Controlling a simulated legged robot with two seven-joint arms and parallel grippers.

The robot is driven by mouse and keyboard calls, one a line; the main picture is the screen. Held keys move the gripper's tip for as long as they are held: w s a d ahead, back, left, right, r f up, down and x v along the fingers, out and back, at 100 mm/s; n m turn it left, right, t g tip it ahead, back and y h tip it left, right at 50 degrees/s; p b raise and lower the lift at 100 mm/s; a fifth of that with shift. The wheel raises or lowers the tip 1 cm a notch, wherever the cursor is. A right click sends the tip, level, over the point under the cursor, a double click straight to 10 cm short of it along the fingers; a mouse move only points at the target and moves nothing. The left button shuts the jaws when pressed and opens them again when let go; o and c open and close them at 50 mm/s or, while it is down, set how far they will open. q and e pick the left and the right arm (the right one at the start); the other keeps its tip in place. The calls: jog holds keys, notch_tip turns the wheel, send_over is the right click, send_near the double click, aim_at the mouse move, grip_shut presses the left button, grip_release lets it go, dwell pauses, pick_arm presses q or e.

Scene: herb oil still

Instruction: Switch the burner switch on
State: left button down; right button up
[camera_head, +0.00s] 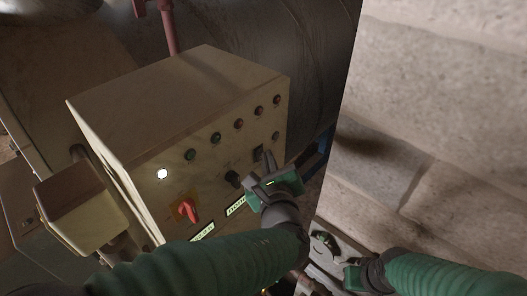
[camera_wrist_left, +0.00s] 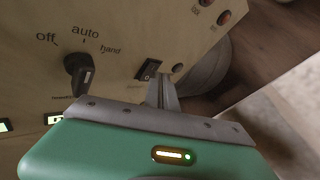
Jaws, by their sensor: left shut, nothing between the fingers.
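A small black rocker switch (camera_head: 258,153) sits at the right of the control box's front face. It also shows in the left wrist view (camera_wrist_left: 148,69), with a label too faint to read. I take it for the burner switch; its on or off position is not clear. My left gripper (camera_head: 268,160) is shut and empty. Its fingertips (camera_wrist_left: 162,86) are just right of the rocker switch, close to the panel; I cannot tell whether they touch. My right gripper (camera_head: 324,246) is low in the head view, away from the box, its jaws unclear.
The beige control box (camera_head: 170,105) carries a row of indicator lamps, one lit white lamp (camera_head: 162,174), a red rotary switch (camera_head: 188,210) and a black off/auto/hand knob (camera_wrist_left: 80,72). A large metal tank (camera_head: 310,60) stands behind. A stone wall (camera_head: 440,100) is at the right.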

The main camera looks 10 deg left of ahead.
pick_arm(q)
jog(key=shift+s+d+f, duration=0.1)
jog(key=shift+s+d, duration=0.05)
jog(key=shift+d, duration=0.15)
pick_arm(e)
jog(key=shift+a+f, duration=0.1)
jog(key=shift+a, duration=0.15)
dwell(0.4)
jog(key=shift+a, duration=0.1)
pick_arm(q)
jog(key=s+d, duration=0.2)
jog(key=d, duration=0.1)
jog(key=s+d, duration=0.1)
jog(key=shift+d+f, duration=0.2)
jog(key=shift+f, duration=0.1)
pick_arm(e)
jog(key=shift+d, duration=0.2)
pick_arm(q)
jog(key=shift+a, duration=0.1)
pick_arm(e)
jog(key=shift+a, duration=0.1)
jog(key=shift+f, duration=0.1)
dwell(1.0)
